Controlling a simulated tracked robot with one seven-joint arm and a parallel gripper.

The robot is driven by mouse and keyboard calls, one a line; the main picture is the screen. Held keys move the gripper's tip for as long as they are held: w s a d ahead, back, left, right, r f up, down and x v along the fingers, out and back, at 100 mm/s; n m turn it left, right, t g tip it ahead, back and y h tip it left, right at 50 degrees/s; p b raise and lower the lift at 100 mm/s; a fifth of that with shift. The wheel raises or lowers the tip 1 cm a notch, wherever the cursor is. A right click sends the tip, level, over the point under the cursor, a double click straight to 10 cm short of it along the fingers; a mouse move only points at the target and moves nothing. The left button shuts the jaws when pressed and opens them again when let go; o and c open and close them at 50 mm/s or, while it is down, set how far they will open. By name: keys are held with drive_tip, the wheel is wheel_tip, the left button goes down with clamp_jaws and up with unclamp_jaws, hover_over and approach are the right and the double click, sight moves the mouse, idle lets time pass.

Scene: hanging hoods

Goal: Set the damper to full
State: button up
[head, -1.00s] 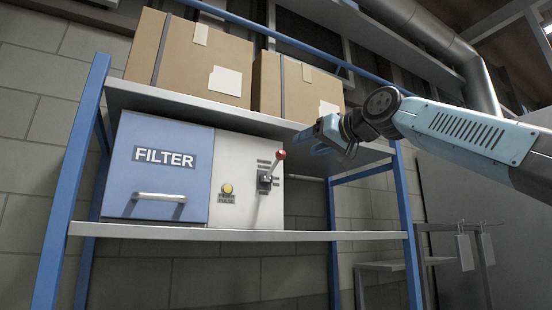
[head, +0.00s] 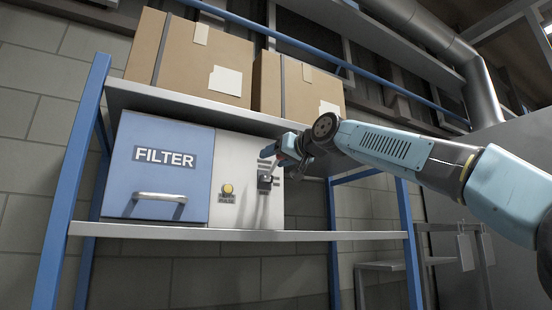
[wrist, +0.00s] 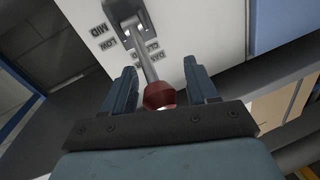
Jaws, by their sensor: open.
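The damper lever (wrist: 146,60) is a grey metal rod with a red knob (wrist: 160,95), mounted on a white panel. In the wrist view, its knob and lower rod lie between the two fingers of my gripper (wrist: 160,69). The gripper is open, with a finger on either side and no clear grip. In the head view, my gripper (head: 287,150) is at the lever's upper end and hides the knob. The dark lever mount (head: 264,179) still shows. Upside-down labels beside the lever read MID and LOW; a further label is partly covered by the rod.
The blue FILTER door (head: 160,185) with its handle and a yellow button (head: 228,189) are left of the lever. The unit sits on a lower shelf (head: 200,232), under an upper shelf (head: 200,110) holding cardboard boxes (head: 205,60). A blue post (head: 408,230) stands right.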

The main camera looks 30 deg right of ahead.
drive_tip(key=shift+c, duration=0.5)
clamp_jaws()
